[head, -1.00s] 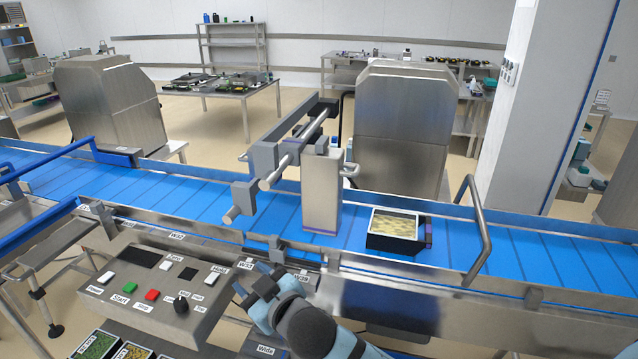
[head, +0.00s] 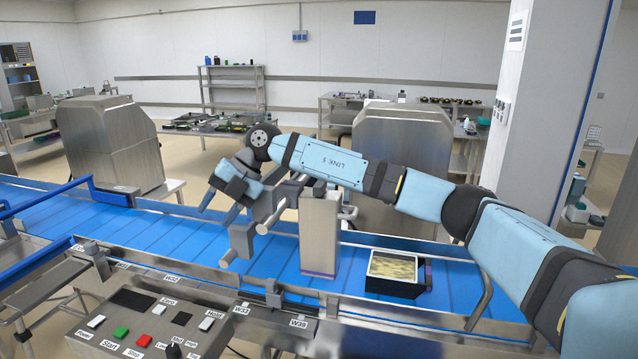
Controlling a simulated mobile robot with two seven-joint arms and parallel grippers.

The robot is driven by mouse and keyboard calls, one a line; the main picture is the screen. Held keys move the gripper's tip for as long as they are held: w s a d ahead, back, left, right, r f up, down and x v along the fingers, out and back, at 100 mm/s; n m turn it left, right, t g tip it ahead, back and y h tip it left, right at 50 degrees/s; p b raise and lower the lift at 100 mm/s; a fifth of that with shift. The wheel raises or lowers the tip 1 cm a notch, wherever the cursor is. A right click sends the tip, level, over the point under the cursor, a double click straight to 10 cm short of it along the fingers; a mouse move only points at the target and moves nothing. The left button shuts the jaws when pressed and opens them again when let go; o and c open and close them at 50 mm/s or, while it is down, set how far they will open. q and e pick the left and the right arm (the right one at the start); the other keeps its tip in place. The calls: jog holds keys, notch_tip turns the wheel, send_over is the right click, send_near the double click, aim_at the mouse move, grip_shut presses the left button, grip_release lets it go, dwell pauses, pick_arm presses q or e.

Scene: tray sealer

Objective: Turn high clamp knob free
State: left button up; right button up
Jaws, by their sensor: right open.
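A clamp fixture stands over the blue conveyor, with a metal upright post (head: 319,235), grey blocks (head: 242,240) and round rod ends (head: 266,226). I cannot tell for sure which part is the high clamp knob; my arm covers the fixture's upper back part. My right gripper (head: 217,207) is open and empty, its fingers pointing down, just left of and above the front grey block. It appears apart from the fixture, though depth is hard to judge. My left gripper is not in view.
A black tray with yellowish contents (head: 395,282) sits on the blue conveyor (head: 170,225), right of the post. A control panel (head: 125,335) with buttons is at front left. A bent metal rail (head: 482,305) and steel cabinets (head: 105,145) stand nearby.

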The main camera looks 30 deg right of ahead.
jog(key=w+d+r+m+h, duration=0.2)
jog(key=d+r+h, duration=0.4)
jog(key=d, duration=0.7)
notch_tip(320, 180, up, 8)
jog(key=m+h, duration=0.2)
jog(key=m, duration=0.2)
send_over(320, 188)
jog(key=w+d, duration=0.1)
jog(key=w, duration=0.1)
jog(key=shift+g, duration=0.4)
notch_tip(320, 188, down, 13)
jog(key=shift+d+r+p, duration=0.1)
jog(key=shift+d+p, duration=0.05)
jog(key=shift+p, duration=1.05)
jog(key=shift+f, duration=0.6)
jog(key=shift+n, duration=0.3)
grip_shut()
